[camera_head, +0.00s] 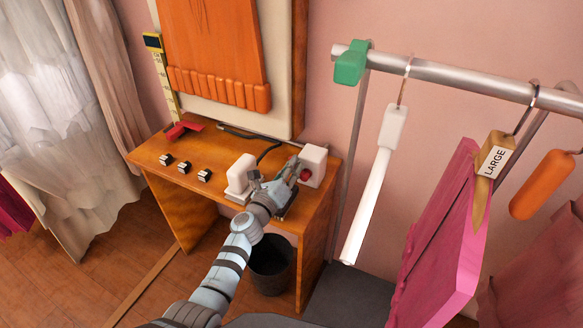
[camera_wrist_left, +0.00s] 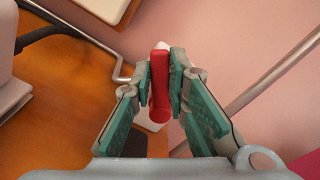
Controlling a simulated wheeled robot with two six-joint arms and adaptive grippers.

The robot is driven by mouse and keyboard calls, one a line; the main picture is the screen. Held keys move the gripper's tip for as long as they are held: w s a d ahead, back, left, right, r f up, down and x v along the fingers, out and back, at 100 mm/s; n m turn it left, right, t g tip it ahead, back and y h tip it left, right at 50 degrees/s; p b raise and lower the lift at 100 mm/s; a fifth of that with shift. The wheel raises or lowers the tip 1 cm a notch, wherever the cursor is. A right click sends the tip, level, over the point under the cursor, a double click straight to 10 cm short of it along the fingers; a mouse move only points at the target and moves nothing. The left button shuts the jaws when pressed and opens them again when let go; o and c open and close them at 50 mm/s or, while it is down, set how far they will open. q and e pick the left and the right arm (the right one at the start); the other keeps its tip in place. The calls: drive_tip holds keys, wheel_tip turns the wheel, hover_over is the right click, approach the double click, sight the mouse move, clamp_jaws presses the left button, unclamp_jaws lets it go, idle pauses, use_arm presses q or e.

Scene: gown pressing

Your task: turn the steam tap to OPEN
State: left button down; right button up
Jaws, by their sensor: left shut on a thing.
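The steam tap is a white block (camera_head: 314,160) with a red part at the right back corner of the wooden table. In the left wrist view its red lever (camera_wrist_left: 160,88) stands upright in the picture between my green-padded fingers. My left gripper (camera_head: 291,176) is shut on this red lever; the wrist view shows the same gripper (camera_wrist_left: 160,75) with a finger on each side. The gripper hides part of the tap in the head view. No OPEN marking can be read. My right gripper is not in view.
A white appliance (camera_head: 240,176) stands just left of the gripper on the table (camera_head: 215,150). Several small black-and-white blocks (camera_head: 185,167) and a red object (camera_head: 184,130) lie further left. A metal rail (camera_head: 450,77) with hanging things, including a pink panel (camera_head: 440,235), is at right.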

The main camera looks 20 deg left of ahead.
use_arm(q)
drive_tip(key=c, duration=1.6)
unclamp_jaws()
drive_tip(key=shift+o, duration=0.2)
drive_tip(key=shift+s, duration=0.1)
drive_tip(key=s+a, duration=0.2)
drive_tip(key=s, duration=0.9)
drive_tip(key=shift+s+a, duration=0.2)
drive_tip(key=shift+s, duration=0.15)
